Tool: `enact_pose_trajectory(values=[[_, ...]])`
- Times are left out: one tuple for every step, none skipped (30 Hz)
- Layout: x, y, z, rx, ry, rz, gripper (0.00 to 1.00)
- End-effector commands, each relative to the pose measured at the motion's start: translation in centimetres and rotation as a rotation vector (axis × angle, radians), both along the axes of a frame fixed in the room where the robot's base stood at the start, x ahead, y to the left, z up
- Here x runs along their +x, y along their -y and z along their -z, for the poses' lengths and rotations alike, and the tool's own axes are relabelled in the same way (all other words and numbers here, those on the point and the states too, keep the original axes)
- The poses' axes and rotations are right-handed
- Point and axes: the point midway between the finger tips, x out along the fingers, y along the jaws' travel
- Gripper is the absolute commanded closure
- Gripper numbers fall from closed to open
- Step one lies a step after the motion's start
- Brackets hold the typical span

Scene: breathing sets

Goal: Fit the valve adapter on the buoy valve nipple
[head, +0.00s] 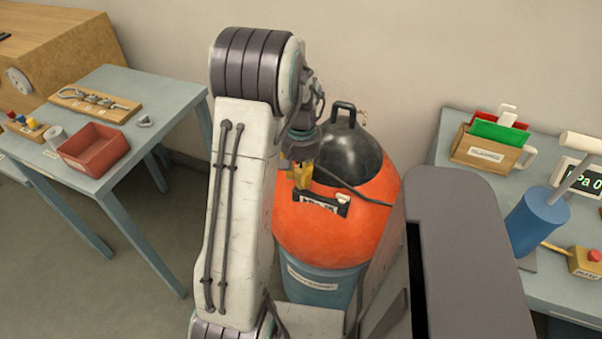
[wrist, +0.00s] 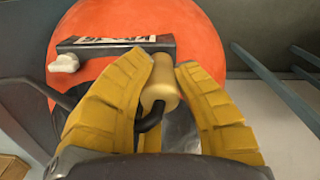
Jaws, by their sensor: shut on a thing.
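The orange buoy (head: 335,225) with a black top and handle sits on a blue stand. A dark labelled bracket (head: 325,203) shows on its face; in the wrist view the bracket (wrist: 110,46) has a pale knob (wrist: 63,63) at its left end. My gripper (head: 298,175) is in front of the buoy, beside the bracket. In the wrist view my gripper's yellow fingers (wrist: 165,75) are shut on a cream cylindrical adapter (wrist: 160,85) with a black hose (wrist: 150,125) at its near end. The adapter's far end is by the bracket's right end. The valve nipple is not visible; I cannot tell whether they touch.
A left table holds a red tray (head: 93,148) and a wooden tool board (head: 92,100). A right table holds a file box (head: 490,148), a blue pump (head: 537,220) and a yellow box with a red button (head: 587,262). The hose crosses the buoy. Floor between is clear.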

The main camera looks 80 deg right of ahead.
Motion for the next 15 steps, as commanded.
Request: enact_pose_trajectory(values=[[0.0,0.0,0.2,0.0,0.0,0.0,1.0],[0.0,0.0,0.3,0.0,0.0,0.0,1.0],[0.0,0.0,0.4,0.0,0.0,0.0,1.0],[0.0,0.0,0.5,0.0,0.0,0.0,1.0],[0.0,0.0,0.6,-0.001,0.0,0.0,1.0],[0.0,0.0,0.7,-0.001,0.0,0.0,1.0],[0.0,0.0,0.8,-0.001,0.0,0.0,1.0],[0.0,0.0,0.8,-0.001,0.0,0.0,1.0],[0.0,0.0,0.9,-0.001,0.0,0.0,1.0],[0.0,0.0,1.0,-0.001,0.0,0.0,1.0],[0.0,0.0,1.1,-0.001,0.0,0.0,1.0],[0.0,0.0,1.2,-0.001,0.0,0.0,1.0],[0.0,0.0,1.3,-0.001,0.0,0.0,1.0],[0.0,0.0,1.4,-0.001,0.0,0.0,1.0],[0.0,0.0,1.5,-0.001,0.0,0.0,1.0]])
